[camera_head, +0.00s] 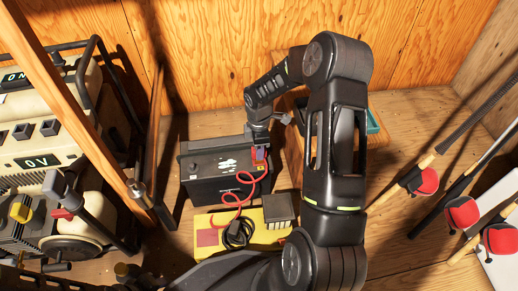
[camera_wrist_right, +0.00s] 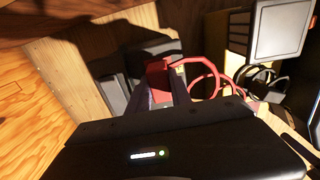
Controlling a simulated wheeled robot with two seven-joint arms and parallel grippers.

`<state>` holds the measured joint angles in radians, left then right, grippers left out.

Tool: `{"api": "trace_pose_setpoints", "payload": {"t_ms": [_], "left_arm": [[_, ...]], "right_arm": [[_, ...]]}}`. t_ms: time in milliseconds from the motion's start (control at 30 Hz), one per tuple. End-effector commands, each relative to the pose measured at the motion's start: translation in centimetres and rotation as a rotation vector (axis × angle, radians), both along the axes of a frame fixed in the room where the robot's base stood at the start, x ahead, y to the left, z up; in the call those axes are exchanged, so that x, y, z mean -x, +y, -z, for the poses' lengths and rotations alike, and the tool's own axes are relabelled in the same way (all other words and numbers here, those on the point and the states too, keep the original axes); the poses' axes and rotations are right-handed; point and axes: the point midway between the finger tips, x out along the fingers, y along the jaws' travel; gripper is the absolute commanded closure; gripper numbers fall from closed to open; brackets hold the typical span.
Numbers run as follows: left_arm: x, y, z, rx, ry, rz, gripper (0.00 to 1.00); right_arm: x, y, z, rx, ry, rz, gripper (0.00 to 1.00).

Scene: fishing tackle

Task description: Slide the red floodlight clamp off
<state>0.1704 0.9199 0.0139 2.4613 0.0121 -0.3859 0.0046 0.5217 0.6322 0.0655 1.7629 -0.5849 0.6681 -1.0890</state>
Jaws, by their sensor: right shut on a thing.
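The red clamp (camera_head: 260,154) sits at the top right of the black battery (camera_head: 202,190), by a battery terminal. My right gripper (camera_head: 258,146) reaches down from above and is shut on the red clamp. In the right wrist view the clamp (camera_wrist_right: 160,72) shows red at the ends of the dark fingers. Whether it still touches the terminal is hidden. A red cable (camera_head: 240,198) curls from the clamp toward the yellow box (camera_head: 205,221) in front of the battery. A dark square floodlight head (camera_head: 278,208) rests at that box. My left gripper is not in view.
A pale generator (camera_head: 50,160) with a dark frame and a wooden post (camera_head: 75,100) stand on the left. Fishing rods with red reels (camera_head: 424,181) lean on the right. A wooden box (camera_head: 293,140) stands behind my arm. The plywood wall (camera_head: 220,50) closes the back.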

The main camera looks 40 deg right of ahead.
Motion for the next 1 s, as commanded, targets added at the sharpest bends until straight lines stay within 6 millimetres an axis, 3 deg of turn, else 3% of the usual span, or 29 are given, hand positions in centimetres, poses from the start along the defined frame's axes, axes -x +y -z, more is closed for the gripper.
{"api": "trace_pose_setpoints", "payload": {"t_ms": [700,1000], "left_arm": [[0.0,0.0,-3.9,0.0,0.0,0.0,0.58],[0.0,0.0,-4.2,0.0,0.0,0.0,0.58]], "right_arm": [[0.0,0.0,-4.5,0.0,-0.001,0.0,1.0],[0.0,0.0,-4.9,0.0,0.0,0.0,1.0]]}}
